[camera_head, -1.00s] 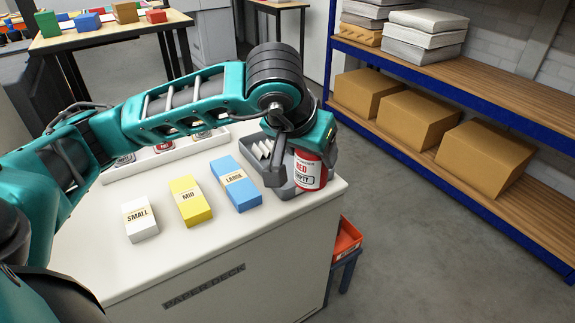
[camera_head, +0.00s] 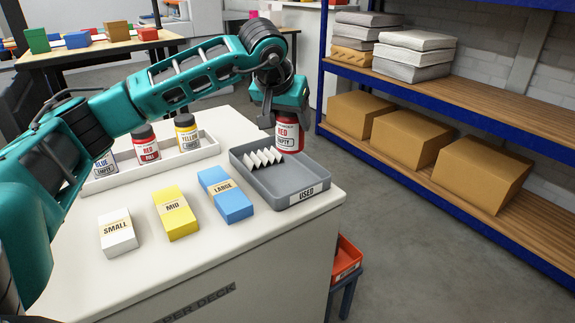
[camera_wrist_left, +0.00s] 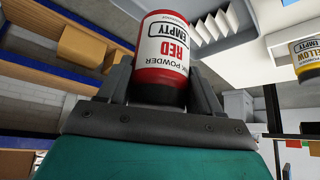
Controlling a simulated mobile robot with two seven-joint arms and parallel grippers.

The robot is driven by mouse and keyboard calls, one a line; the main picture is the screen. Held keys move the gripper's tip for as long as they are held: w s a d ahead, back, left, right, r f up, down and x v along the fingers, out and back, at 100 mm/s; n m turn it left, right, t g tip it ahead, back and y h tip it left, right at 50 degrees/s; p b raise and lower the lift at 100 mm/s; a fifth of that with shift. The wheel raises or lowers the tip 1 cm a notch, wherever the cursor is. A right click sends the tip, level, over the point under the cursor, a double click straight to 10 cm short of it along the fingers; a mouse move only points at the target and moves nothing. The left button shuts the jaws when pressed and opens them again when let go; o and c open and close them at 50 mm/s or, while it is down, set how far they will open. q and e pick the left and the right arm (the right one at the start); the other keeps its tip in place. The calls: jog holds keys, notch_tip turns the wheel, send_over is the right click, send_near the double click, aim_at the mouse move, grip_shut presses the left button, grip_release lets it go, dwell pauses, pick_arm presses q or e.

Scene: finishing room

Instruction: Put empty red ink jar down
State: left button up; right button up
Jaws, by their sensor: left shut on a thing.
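The empty red ink jar (camera_head: 290,134), white-labelled "RED EMPTY", is in my left gripper (camera_head: 279,122). The gripper holds it upright above the back right of the grey tray marked USED (camera_head: 290,186). In the left wrist view, the jar (camera_wrist_left: 163,55) sits between both fingers of my left gripper (camera_wrist_left: 160,85). A folded white piece (camera_head: 263,157) lies in the tray's back left part; the rest of the tray floor in view is bare. My right gripper is not in view.
A white rack (camera_head: 205,156) holds blue, red and yellow jars (camera_head: 187,132) behind. White SMALL (camera_head: 118,233), yellow MID (camera_head: 176,213) and blue LARGE (camera_head: 226,195) blocks stand left of the tray. A blue shelf with cardboard boxes (camera_head: 408,138) is at right.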

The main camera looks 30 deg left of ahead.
pick_arm(q)
notch_tip(320, 180, down, 10)
jog(key=shift+f+b, duration=0.1)
jog(key=shift+b, duration=0.65)
jog(key=o, duration=1.3)
jog(key=shift+o, duration=0.2)
